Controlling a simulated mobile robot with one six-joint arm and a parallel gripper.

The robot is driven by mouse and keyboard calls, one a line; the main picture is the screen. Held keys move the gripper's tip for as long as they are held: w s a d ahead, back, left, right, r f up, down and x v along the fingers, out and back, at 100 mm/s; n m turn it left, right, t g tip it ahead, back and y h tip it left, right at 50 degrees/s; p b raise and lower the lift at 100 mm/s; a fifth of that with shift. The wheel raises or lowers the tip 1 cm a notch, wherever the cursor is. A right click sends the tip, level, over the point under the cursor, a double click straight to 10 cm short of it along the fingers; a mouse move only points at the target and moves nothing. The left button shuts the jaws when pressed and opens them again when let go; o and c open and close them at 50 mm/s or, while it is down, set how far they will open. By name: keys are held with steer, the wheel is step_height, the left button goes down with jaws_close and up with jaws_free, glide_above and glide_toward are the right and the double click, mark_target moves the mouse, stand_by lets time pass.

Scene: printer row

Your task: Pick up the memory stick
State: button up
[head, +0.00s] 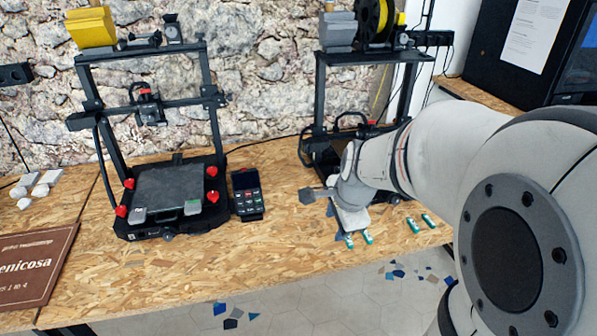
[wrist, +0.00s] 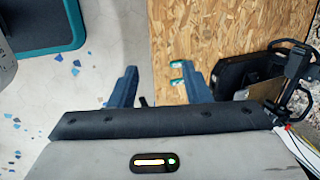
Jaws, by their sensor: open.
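Several small teal-and-white sticks lie near the table's front edge. In the head view one pair, the left one (head: 349,241) and the right one (head: 367,237), is just below my gripper (head: 342,222). A second pair (head: 421,223) lies to the right. I cannot tell which is the memory stick. In the wrist view my gripper (wrist: 161,82) is open, with nothing visibly held between its blue fingers. Two teal-and-white sticks, an upper one (wrist: 177,64) and a lower one (wrist: 177,82), show near the right finger. My arm hides part of the table.
A left 3D printer (head: 170,190) and a right printer (head: 322,110) stand along the stone wall. A brown sign (head: 35,263) lies at far left. The front middle of the table (head: 230,255) is clear.

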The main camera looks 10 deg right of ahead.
steer(key=w+d+f+m+b, duration=0.4)
steer(key=w+d+f+m, duration=0.2)
steer(key=f+m, duration=0.5)
steer(key=m+h+b, duration=0.1)
steer(key=m+b, duration=0.2)
steer(key=m, duration=0.6)
glide_toward(351, 244)
steer(key=shift+s+d+f, duration=0.2)
steer(key=shift+s+f, duration=0.3)
steer(key=shift+f, duration=0.05)
steer(key=shift+x, duration=0.9)
steer(key=b+x, duration=0.1)
steer(key=x, duration=0.1)
steer(key=w+b+x, duration=0.1)
steer(key=x, duration=0.2)
steer(key=shift+w+a+f, duration=0.1)
steer(key=shift+a+f, duration=0.05)
steer(key=shift+a, duration=0.05)
steer(key=shift+t, duration=0.3)
steer(key=shift+c, duration=0.4)
jaws_close()
